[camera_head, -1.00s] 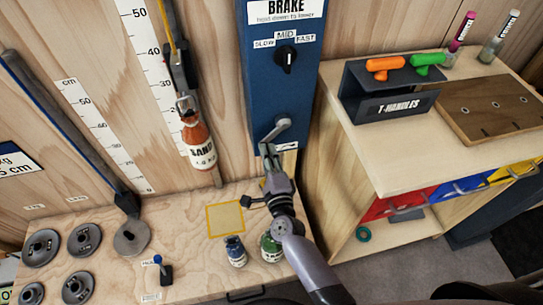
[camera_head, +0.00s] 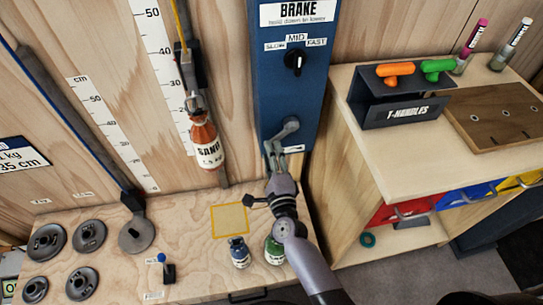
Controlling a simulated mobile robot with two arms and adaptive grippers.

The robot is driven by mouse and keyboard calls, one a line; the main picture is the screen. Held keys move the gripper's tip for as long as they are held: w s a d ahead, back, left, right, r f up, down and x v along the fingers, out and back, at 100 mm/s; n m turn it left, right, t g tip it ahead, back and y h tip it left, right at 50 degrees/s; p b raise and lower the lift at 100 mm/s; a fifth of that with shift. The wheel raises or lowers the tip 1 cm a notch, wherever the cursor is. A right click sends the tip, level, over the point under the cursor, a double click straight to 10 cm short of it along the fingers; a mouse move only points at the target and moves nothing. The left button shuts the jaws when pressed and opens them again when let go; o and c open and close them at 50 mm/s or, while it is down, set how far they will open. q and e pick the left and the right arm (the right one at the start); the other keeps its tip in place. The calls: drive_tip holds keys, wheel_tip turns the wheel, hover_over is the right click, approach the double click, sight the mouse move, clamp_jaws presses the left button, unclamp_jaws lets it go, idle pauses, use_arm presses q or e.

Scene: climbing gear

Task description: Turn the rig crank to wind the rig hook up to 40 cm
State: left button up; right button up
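The rig crank (camera_head: 287,130) is a grey lever low on the front of the blue brake box (camera_head: 272,85). My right gripper (camera_head: 275,150) comes up from below with its fingertips at the crank's lower end. The fingers show slightly apart there, but I cannot tell whether they grip the handle. The rig hook (camera_head: 194,98) hangs on a strap left of the box. It carries a red-brown bottle labelled SAND (camera_head: 206,145), clear of the bench. The white height scale (camera_head: 159,60) stands behind it, with the hook near the 30 mark. My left gripper is not in view.
The brake knob (camera_head: 295,62) sits above the crank. A yellow square (camera_head: 229,220), a blue bottle (camera_head: 240,253) and a green bottle (camera_head: 274,251) are on the bench below. Several weight plates (camera_head: 89,236) lie at left. The T-handle rack (camera_head: 400,105) stands at right.

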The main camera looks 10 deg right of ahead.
drive_tip(key=shift+s+d+f, duration=0.1)
drive_tip(key=shift+d, duration=0.1)
drive_tip(key=shift+s, duration=0.2)
drive_tip(key=s, duration=1.1)
drive_tip(key=shift+s+d, duration=0.25)
drive_tip(key=shift+d, duration=0.15)
